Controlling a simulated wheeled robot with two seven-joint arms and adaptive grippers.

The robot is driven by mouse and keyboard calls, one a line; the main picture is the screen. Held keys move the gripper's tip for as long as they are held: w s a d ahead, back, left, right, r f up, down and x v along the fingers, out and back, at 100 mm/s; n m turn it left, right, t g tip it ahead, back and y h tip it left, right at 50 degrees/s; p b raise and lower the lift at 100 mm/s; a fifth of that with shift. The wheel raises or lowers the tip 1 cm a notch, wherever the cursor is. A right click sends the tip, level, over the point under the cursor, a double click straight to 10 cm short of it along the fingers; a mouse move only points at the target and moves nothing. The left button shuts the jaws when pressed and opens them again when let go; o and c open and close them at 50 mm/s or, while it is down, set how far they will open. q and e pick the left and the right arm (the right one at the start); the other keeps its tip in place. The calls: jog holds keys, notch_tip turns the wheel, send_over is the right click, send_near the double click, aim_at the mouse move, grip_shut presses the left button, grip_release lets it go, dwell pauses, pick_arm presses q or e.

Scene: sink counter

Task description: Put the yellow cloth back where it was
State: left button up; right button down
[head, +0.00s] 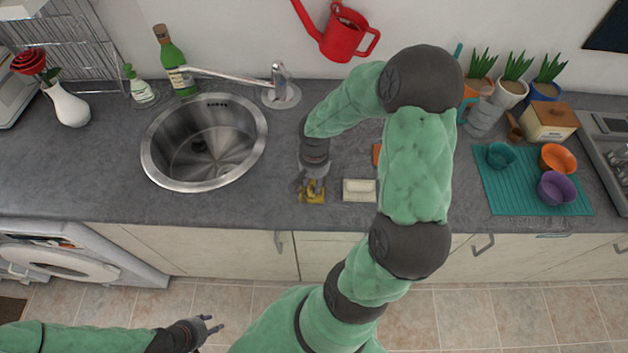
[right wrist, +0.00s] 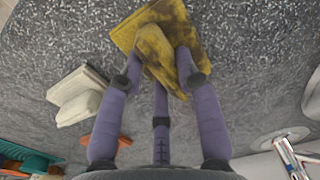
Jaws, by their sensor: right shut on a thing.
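The yellow cloth (head: 313,192) lies at the counter near its front edge, right of the sink. It has dark stains and is bunched up in the middle in the right wrist view (right wrist: 160,45). My right gripper (head: 312,184) reaches down over it and is shut on the cloth, with its fingers around the bunched fold. Whether the cloth is lifted off the counter is hard to tell. My left gripper (head: 208,326) is empty, with its fingers apart, in front of the counter above the floor.
A white-and-cream block (head: 359,190) lies just right of the cloth. An orange thing (head: 376,154) is partly hidden behind my right arm. The round sink (head: 205,142) is at left. A teal mat (head: 530,182) with several bowls is at right. The counter between sink and cloth is clear.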

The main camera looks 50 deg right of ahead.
aim_at(314, 181)
jog(key=c, duration=0.9)
grip_release()
jog(key=shift+f, duration=0.1)
jog(key=shift+o, duration=0.2)
jog(key=shift+r, duration=0.2)
notch_tip(314, 181, up, 12)
jog(key=p, duration=0.2)
jog(key=shift+f, duration=0.1)
